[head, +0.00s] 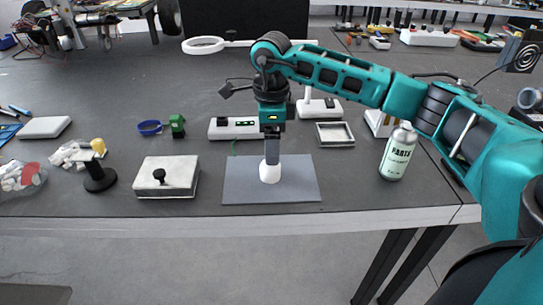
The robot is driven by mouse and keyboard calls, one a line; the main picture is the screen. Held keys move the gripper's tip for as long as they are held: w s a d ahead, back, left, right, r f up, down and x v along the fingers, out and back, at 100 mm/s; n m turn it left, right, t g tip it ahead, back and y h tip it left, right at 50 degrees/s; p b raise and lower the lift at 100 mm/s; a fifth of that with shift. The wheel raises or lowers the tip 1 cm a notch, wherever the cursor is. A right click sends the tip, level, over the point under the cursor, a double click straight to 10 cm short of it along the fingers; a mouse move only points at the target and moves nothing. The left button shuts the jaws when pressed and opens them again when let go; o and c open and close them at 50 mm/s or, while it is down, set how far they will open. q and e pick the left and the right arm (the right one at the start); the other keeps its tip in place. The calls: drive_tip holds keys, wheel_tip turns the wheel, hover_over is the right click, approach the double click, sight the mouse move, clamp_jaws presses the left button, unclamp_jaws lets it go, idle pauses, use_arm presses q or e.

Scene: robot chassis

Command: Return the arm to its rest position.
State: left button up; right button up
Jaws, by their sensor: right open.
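My right arm comes in from the right, reaches over the table and bends down at its wrist. My right gripper (271,160) points straight down over a grey mat (299,187). Its fingers are at a small white rounded object (270,174) standing on the mat. The fingers overlap the top of this object, and I cannot tell whether they touch it. The gripper is open. My left gripper is not in view.
A white box with a black knob (150,182) lies left of the mat. A black stand (98,178), a small tray (335,134) and a power strip (234,128) are nearby. The table's front edge (230,218) is clear.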

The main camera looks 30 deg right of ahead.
wheel_tip(320, 180, up, 5)
drive_tip(key=shift+r, duration=0.1)
